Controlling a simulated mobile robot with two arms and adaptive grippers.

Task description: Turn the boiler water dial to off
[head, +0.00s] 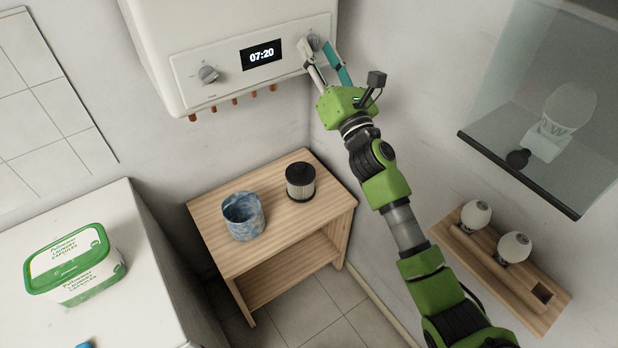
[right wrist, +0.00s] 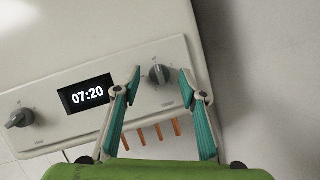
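The white boiler (head: 215,30) hangs on the wall at the top of the head view. Its front panel has a left dial (head: 208,74), a display reading 07:20 (head: 262,54) and a right dial (head: 314,41). The dial labels are too small to read. My right gripper (head: 316,50) is at the right dial, which it partly hides in the head view. In the right wrist view, the right dial (right wrist: 158,75) shows between the open fingers of my right gripper (right wrist: 161,80). I cannot tell whether they touch it. The left dial (right wrist: 19,118) stands clear. My left gripper is out of view.
Copper pipe ends (head: 235,101) stick out below the boiler. A wooden table (head: 290,225) below holds a blue cup (head: 243,216) and a dark-lidded canister (head: 300,182). A capsule tub (head: 75,265) stands on the white cabinet at left. A glass-fronted case (head: 545,100) is at right.

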